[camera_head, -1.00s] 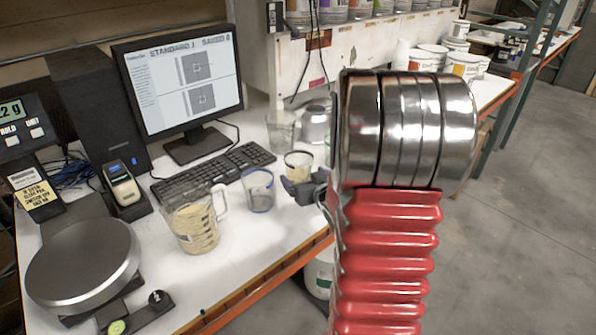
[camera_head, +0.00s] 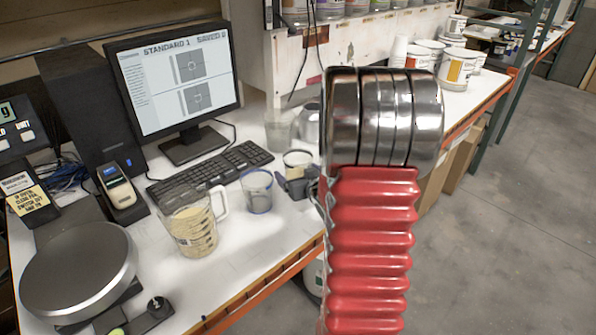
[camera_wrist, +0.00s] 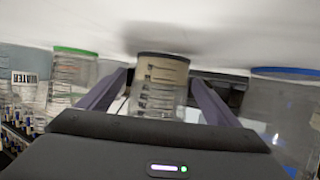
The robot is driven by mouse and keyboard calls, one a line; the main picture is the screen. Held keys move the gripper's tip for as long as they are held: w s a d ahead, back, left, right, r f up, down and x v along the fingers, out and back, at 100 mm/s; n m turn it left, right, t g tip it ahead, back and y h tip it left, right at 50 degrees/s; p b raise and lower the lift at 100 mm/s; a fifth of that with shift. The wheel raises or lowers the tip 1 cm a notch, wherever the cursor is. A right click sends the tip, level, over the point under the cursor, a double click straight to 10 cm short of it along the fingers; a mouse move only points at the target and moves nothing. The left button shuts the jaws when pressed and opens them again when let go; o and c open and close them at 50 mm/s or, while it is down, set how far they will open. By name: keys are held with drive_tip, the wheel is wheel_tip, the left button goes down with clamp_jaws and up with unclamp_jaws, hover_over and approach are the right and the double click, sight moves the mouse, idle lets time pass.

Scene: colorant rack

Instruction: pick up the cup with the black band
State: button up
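My red arm reaches in from the lower right.
A blue-rimmed cup (camera_head: 257,191) stands close left of my gripper, and on the right in the wrist view (camera_wrist: 285,115). A green-rimmed cup (camera_wrist: 72,75) is on the other side. A measuring jug (camera_head: 190,226), keyboard (camera_head: 212,172) and scale (camera_head: 78,270) share the white table.

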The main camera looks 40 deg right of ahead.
drive_tip(key=c, duration=1.2)
drive_tip(key=shift+r, duration=0.2)
drive_tip(key=shift+r, duration=4.8)
